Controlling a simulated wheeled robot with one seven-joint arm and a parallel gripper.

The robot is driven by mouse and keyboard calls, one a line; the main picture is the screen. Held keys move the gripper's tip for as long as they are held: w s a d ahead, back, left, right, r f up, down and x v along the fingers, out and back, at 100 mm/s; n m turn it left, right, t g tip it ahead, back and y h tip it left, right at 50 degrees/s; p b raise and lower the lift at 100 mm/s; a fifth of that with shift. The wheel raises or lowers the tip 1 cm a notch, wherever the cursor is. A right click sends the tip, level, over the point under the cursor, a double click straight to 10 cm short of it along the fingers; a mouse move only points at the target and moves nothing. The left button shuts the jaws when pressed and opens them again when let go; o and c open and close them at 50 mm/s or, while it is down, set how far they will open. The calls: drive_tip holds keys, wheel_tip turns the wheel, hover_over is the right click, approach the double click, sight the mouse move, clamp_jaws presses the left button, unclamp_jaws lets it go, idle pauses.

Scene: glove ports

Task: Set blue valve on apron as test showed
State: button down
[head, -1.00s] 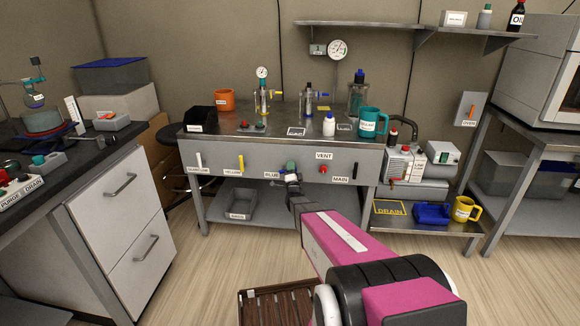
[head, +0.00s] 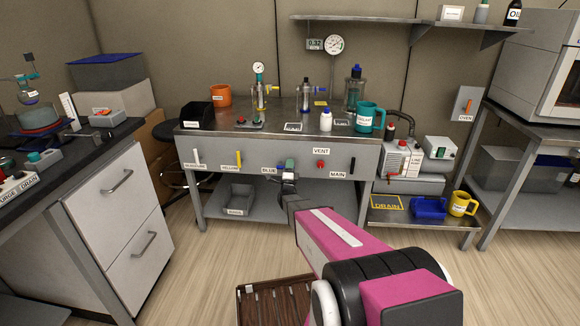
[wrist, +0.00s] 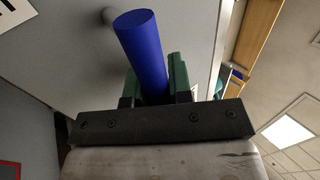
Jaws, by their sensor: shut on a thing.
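The blue valve's handle is a blue bar (wrist: 142,45) in the wrist view, running up between the green finger pads. My gripper (head: 288,168) is shut on it at the front apron (head: 215,150) of the steel bench, beside the BLUE label (head: 269,170). In the head view my gripper covers most of the valve, and I cannot tell the handle's angle clearly. The white (head: 197,157) and yellow (head: 239,159) handles stand upright to the left. A red knob (head: 320,164) under VENT and a black handle (head: 352,164) by MAIN are to the right.
A dial gauge (head: 334,44) hangs on the back wall beside a small lit display (head: 314,44). Bottles, a teal mug (head: 369,117) and an orange mug (head: 221,95) stand on the bench top. A wooden slatted tray (head: 275,302) is low in front. Floor at left is clear.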

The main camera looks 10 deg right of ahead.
drive_tip(key=c, duration=1.3)
unclamp_jaws()
drive_tip(key=v, duration=1.1)
drive_tip(key=shift+d, duration=0.1)
drive_tip(key=shift+w, duration=0.1)
